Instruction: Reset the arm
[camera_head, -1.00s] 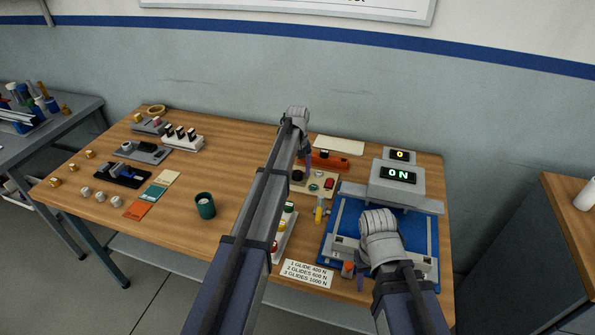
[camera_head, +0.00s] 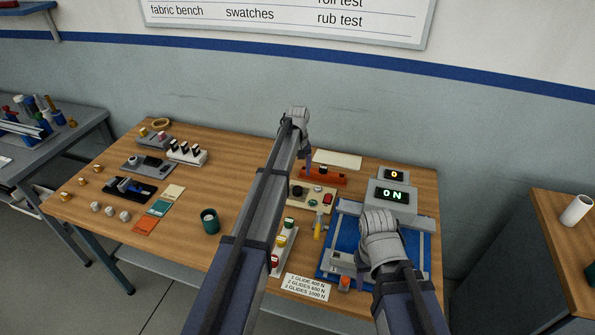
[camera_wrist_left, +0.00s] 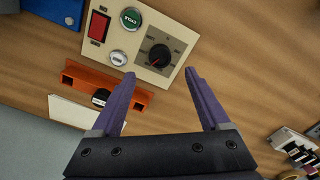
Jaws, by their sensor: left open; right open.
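My left arm (camera_head: 265,195) reaches from the bottom over the wooden table, with its wrist above the far side. My left gripper is open and empty in the left wrist view (camera_wrist_left: 160,75), with its fingertips over a beige control box (camera_wrist_left: 178,33) near its black dial (camera_wrist_left: 159,55). The control box is partly hidden by the arm in the head view (camera_head: 328,194). My right arm's wrist (camera_head: 382,240) is over the blue-based press (camera_head: 330,262) at the right. One finger of my right gripper (camera_head: 360,278) shows; the rest is hidden behind the wrist.
The press display (camera_head: 393,194) reads "0 N". An orange rack (camera_head: 325,177) lies beyond the control box. Swatches and small parts fill the table's left.

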